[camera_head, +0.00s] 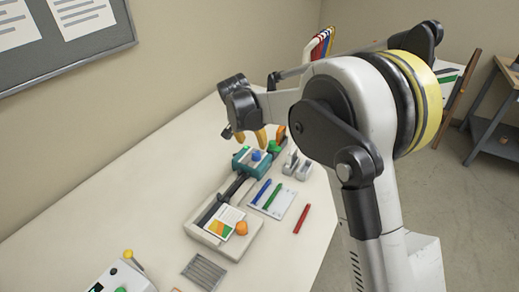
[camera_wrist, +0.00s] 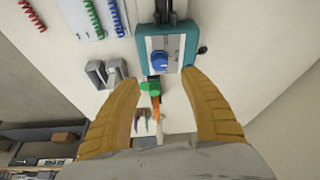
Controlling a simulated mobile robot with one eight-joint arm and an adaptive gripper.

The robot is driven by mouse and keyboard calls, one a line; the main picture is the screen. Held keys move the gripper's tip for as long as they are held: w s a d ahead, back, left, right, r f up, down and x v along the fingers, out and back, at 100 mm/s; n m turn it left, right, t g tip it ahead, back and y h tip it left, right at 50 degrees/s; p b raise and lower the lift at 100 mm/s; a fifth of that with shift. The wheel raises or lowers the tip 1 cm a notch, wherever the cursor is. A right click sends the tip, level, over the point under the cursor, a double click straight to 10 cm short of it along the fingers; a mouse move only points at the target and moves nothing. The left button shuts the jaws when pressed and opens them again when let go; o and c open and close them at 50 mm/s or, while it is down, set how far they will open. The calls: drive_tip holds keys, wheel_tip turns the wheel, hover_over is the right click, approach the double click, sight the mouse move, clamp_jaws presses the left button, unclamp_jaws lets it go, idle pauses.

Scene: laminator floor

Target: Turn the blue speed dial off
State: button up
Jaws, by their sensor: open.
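The blue speed dial (camera_head: 256,155) is a round knob on the pale top panel of a small teal machine (camera_head: 241,164) on the table. In the wrist view the dial (camera_wrist: 160,64) lies just beyond my fingertips, near the middle, on the teal machine (camera_wrist: 143,48). My gripper (camera_head: 251,136) is above the machine, its yellow fingers pointing down. In the wrist view my gripper (camera_wrist: 158,77) is open and empty, one finger each side of the dial's line. It appears apart from the dial. The dial's pointer mark is too small to read.
A green piece (camera_wrist: 150,88) and an orange piece (camera_head: 281,131) are beside the machine. Grey metal blocks (camera_head: 297,166), blue and green binding coils, a red coil (camera_head: 302,219) and a paper trimmer (camera_head: 253,239) lie nearby.

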sight(256, 153)
drive_tip(key=b+x, duration=0.2)
drive_tip(key=x, duration=0.7)
drive_tip(key=shift+f+b, duration=0.15)
drive_tip(key=shift+b, duration=0.25)
clamp_jaws()
